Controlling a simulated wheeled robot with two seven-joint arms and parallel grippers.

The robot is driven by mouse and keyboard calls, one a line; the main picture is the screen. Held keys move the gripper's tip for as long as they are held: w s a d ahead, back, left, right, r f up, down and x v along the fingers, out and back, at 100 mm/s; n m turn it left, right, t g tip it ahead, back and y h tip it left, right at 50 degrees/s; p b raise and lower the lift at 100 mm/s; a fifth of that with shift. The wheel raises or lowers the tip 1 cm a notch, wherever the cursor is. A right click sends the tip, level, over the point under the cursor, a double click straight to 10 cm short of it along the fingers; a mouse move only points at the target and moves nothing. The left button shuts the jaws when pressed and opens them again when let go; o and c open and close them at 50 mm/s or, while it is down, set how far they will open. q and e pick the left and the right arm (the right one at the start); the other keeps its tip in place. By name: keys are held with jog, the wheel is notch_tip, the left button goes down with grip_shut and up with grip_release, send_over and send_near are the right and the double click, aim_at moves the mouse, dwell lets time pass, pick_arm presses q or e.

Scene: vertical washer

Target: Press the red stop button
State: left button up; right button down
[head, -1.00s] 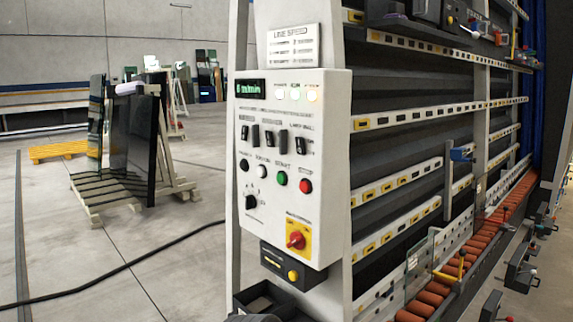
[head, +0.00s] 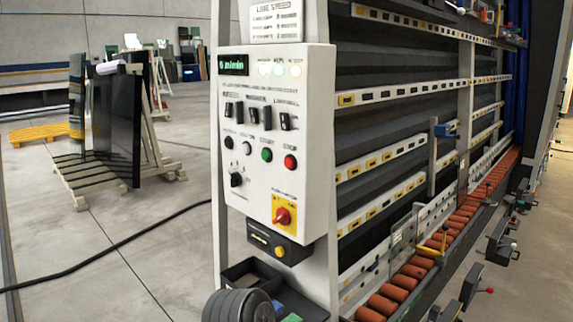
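The red button (head: 290,162) is a small round button at the right end of a row of buttons on the white control panel (head: 258,190). A green button (head: 267,155) sits just left of it, with a white and a black button further left. A larger red rotary switch (head: 283,215) on a yellow plate is lower down on the same panel. Nothing covers the red button. Neither of my grippers is in view.
A black open tray (head: 237,271) and a dark ribbed round object (head: 240,306) are below the panel. Orange rollers (head: 383,303) run along the machine's base to the right. Dark glass panels (head: 112,115) stand on a rack at left. The floor before the panel's left is clear except for a black cable (head: 100,258).

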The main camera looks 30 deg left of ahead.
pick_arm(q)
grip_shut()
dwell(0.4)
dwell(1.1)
